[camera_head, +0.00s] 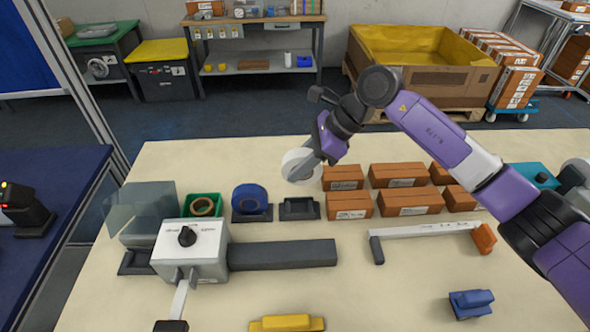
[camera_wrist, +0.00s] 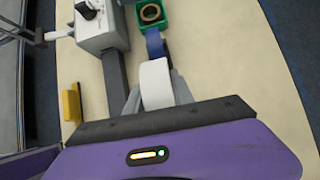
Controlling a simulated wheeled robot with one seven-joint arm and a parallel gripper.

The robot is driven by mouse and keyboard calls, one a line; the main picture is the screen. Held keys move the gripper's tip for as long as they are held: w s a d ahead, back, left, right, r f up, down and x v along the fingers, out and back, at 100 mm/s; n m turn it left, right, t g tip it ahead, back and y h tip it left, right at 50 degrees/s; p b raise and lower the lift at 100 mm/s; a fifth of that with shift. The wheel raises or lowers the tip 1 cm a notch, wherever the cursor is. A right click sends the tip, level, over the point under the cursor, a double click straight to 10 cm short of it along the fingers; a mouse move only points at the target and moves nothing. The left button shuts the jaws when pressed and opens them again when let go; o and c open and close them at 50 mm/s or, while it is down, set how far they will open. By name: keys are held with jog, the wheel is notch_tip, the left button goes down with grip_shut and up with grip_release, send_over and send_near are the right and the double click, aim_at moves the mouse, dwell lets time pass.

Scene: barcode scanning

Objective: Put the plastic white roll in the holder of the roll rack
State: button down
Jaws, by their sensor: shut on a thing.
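The white roll (camera_head: 294,160) is in my gripper (camera_head: 303,172), above the table near the roll rack. In the wrist view the white roll (camera_wrist: 156,84) stands between the two grey fingers of my gripper (camera_wrist: 157,92). An empty dark holder (camera_head: 299,209) of the rack lies just below the roll in the head view; the roll appears apart from it. In the wrist view I cannot make this holder out behind the roll. A blue roll (camera_head: 250,198) sits in the holder to its left, and it also shows in the wrist view (camera_wrist: 154,44).
A green box (camera_head: 217,208) with a brown tape roll is left of the blue roll. Several orange-brown boxes (camera_head: 397,174) stand close on the right. A grey machine (camera_head: 186,250) with a dark bar (camera_head: 283,254) lies in front.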

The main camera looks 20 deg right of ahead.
jog(key=shift+w+a, duration=0.15)
jog(key=shift+w, duration=0.05)
jog(key=shift+y, duration=0.3)
jog(key=shift+f, duration=0.1)
jog(key=shift+f+b, duration=3.05)
jog(key=shift+f, duration=2.1)
jog(key=c, duration=1)
grip_release()
